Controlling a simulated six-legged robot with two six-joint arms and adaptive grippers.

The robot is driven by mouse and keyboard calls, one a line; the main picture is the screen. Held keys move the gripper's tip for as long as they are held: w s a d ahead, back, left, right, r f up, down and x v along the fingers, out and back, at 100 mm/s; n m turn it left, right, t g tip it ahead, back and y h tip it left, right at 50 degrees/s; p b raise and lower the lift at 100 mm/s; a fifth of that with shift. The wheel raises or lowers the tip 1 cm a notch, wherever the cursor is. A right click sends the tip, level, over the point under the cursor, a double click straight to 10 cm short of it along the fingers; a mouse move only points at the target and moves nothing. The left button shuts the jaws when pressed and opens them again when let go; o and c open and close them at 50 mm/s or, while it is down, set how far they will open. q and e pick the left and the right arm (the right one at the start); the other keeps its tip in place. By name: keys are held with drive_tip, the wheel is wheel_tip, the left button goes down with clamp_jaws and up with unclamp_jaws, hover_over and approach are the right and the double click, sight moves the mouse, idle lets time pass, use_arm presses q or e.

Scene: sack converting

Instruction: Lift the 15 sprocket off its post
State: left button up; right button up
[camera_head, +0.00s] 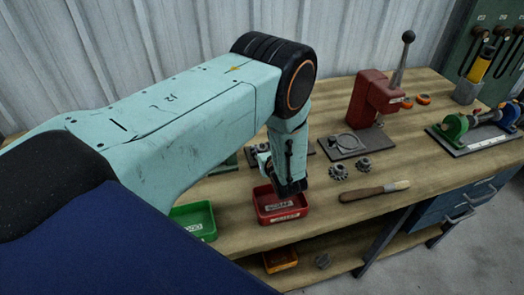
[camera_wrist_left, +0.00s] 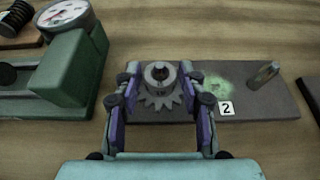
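In the left wrist view, a grey toothed sprocket (camera_wrist_left: 160,88) with a raised round hub sits at the left end of a dark plate (camera_wrist_left: 255,102). Its hub centre is dark, and any post inside it is hard to make out. I cannot read a tooth number on it. My left gripper (camera_wrist_left: 160,76) is open, with one finger on each side of the sprocket and small gaps showing. A bare, slanting-looking metal post (camera_wrist_left: 263,75) stands at the plate's right end, beyond a "2" label. In the head view my left gripper (camera_head: 288,188) points down behind the red tray. My right gripper is not in view.
A green gauge stand (camera_wrist_left: 72,65) is left of the plate. On the bench are a red tray (camera_head: 282,217), a green tray (camera_head: 197,218), two loose sprockets (camera_head: 338,172) (camera_head: 364,164), a brush (camera_head: 375,190) and a red press (camera_head: 372,98). Bare wood lies around the brush.

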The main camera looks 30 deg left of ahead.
sight(264, 150)
use_arm(q)
drive_tip(key=shift+s+d+r, duration=0.1)
drive_tip(key=c, duration=0.3)
clamp_jaws()
drive_tip(key=shift+w+r, duration=0.2)
drive_tip(key=shift+r, duration=0.35)
wheel_tip(264, 150, up, 9)
